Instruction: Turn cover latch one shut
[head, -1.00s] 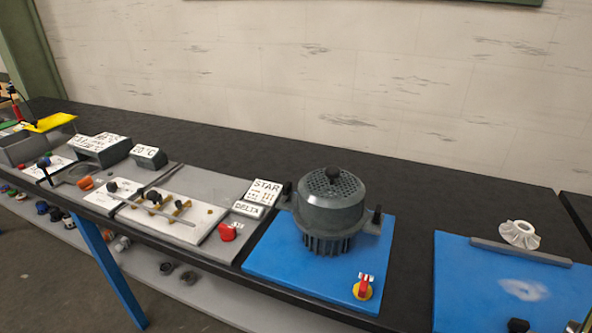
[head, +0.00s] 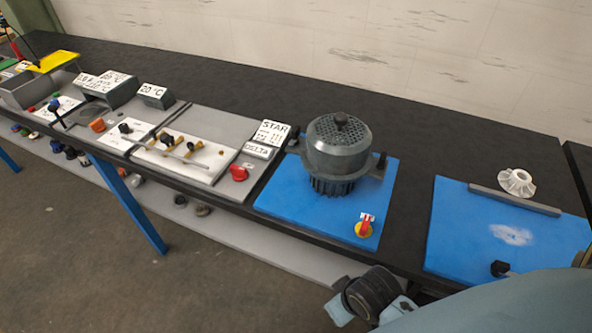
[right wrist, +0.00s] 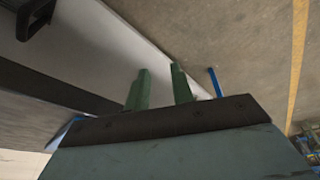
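A grey motor with a mesh-topped cover (head: 337,140) stands upright on a blue mat (head: 290,200). A black latch-like piece stands at its left side (head: 293,143) and another at its right side (head: 382,160). I cannot tell which is latch one, or how far either is turned. My right gripper (right wrist: 159,68) shows in the right wrist view with its two green fingers apart and nothing between them. In the head view my arm comes in at the lower right, in front of the bench and away from the motor. My left gripper is out of view.
A second blue mat (head: 460,225) with a grey bar and a white finned part (head: 516,182) lies to the right. A red knob (head: 238,173) and STAR/DELTA signs (head: 270,134) are left. The bench behind is clear.

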